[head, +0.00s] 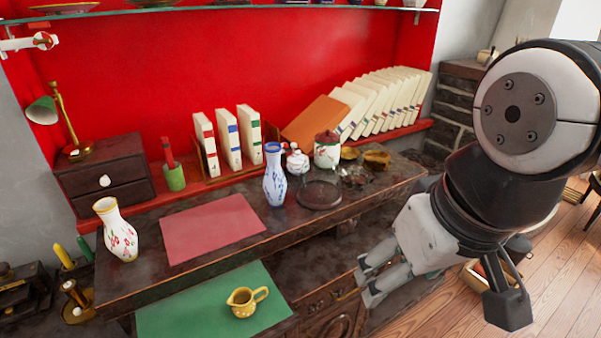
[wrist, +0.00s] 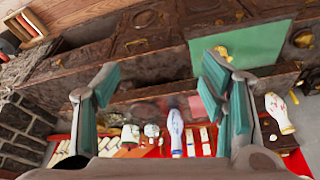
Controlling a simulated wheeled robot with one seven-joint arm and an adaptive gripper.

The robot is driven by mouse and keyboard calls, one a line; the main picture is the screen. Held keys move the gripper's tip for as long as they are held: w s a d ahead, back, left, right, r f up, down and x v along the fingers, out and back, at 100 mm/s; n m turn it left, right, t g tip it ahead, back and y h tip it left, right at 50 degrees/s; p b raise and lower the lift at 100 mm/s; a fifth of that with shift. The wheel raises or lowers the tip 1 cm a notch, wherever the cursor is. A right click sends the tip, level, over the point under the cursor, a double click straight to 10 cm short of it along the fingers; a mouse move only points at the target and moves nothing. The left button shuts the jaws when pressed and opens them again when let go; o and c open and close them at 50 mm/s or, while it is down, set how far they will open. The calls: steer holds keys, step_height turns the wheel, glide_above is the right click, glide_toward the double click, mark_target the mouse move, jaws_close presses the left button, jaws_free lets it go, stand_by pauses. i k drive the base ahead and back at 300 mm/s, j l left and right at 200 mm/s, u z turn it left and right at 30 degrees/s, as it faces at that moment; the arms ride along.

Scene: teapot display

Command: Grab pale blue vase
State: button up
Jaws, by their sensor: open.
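The pale blue vase (head: 274,178), white with blue patterning and a blue rim, stands upright on the dark wooden desk in the head view. It also shows in the wrist view (wrist: 176,130), low in the picture and beyond the space between the fingers. My gripper (head: 368,278) is open and empty. In the head view it appears to the right of the vase and lower, near the desk's front edge. In the wrist view, its two teal-padded fingers (wrist: 158,88) are wide apart, with nothing between them touching the pads.
A floral white vase (head: 117,230) stands at the desk's left. A red mat (head: 212,228) lies left of the blue vase; a dark round tray (head: 319,195) and lidded jar (head: 327,150) are right. A yellow jug (head: 245,301) sits on a green mat (head: 180,316). Books (head: 228,140) stand behind.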

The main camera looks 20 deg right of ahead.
mark_target(275, 184)
steer(key=i+u, duration=0.15)
steer(key=i, duration=0.7)
